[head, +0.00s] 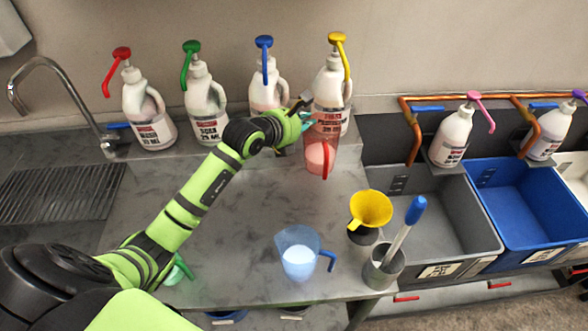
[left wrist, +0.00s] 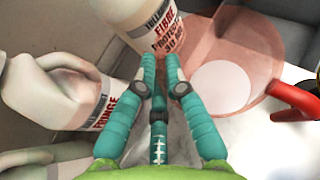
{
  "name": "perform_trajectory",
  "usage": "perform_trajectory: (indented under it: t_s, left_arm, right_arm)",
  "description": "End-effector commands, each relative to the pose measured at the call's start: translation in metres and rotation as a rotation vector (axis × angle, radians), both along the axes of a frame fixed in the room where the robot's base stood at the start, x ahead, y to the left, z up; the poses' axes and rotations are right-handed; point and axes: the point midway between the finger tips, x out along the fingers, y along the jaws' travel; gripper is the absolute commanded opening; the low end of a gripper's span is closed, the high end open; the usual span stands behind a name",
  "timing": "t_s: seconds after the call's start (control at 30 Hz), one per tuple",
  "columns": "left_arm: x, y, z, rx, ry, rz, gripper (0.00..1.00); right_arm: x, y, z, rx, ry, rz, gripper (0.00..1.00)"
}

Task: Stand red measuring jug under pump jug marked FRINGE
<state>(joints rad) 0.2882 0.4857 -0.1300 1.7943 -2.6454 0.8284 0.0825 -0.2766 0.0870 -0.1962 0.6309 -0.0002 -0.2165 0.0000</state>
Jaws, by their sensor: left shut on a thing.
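The red measuring jug (head: 318,158) is see-through with a solid red handle. In the head view it is in front of the yellow-topped pump jug (head: 333,78), whose label reads FIBRE in the left wrist view (left wrist: 138,22). My left gripper (head: 303,118) is shut on the jug's wall near the rim; its fingers (left wrist: 160,68) show close together. I cannot tell whether the jug touches the counter. The pump jug marked FRINGE (left wrist: 75,92) lies left of the fingers. It appears to be the blue-topped one (head: 264,90) in the head view. My right gripper is out of view.
Pump jugs with red (head: 147,110) and green (head: 205,95) tops stand at left. A blue measuring jug (head: 297,255), yellow funnel (head: 371,209) and metal cup (head: 384,268) are near the front edge. A green item (head: 180,272) is partly behind my arm. The middle counter is clear.

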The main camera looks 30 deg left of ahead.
Motion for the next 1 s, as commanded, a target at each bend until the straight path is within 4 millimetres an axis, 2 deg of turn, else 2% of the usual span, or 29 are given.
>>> perform_trajectory:
  t_s: [0.03, 0.1, 0.17, 0.27, 0.33, 0.4, 0.5, 0.57, 0.7, 0.8, 0.9, 1.0]
  left_arm:
    - [-0.001, 0.001, -0.005, 0.0, -0.003, 0.001, 0.0]
    - [-0.002, 0.005, -0.012, 0.003, -0.002, 0.002, 0.0]
    - [-0.004, 0.013, -0.018, 0.005, -0.001, 0.002, 0.0]
    - [-0.01, 0.034, -0.03, 0.008, 0.001, 0.004, 0.0]
    - [-0.014, 0.05, -0.04, 0.009, 0.0, 0.005, 0.0]
    - [-0.018, 0.066, -0.055, 0.01, -0.002, 0.002, 0.0]
    - [-0.022, 0.085, -0.07, 0.007, -0.006, 0.002, 0.0]
    - [-0.025, 0.095, -0.076, 0.008, -0.006, 0.001, 0.0]
    - [-0.029, 0.109, -0.081, 0.003, -0.007, 0.0, 0.0]
    - [-0.03, 0.114, -0.08, 0.002, -0.007, 0.0, 0.0]
    - [-0.03, 0.115, -0.083, 0.002, -0.007, 0.0, 0.0]
    - [-0.03, 0.115, -0.095, 0.001, -0.005, 0.0, 0.0]
  right_arm:
    - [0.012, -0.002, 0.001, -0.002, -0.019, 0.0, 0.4]
    - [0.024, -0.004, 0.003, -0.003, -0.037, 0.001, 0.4]
    - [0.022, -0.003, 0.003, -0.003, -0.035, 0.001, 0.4]
    - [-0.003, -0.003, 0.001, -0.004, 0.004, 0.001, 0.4]
    - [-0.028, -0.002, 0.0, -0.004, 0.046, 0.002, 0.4]
    - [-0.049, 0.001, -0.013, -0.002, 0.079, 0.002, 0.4]
    - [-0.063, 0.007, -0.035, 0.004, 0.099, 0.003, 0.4]
    - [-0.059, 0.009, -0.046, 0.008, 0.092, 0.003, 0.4]
    - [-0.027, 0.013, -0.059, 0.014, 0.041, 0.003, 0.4]
    - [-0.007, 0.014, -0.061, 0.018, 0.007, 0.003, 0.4]
    - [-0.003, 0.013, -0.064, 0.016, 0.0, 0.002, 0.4]
    - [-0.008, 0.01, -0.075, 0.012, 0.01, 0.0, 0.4]
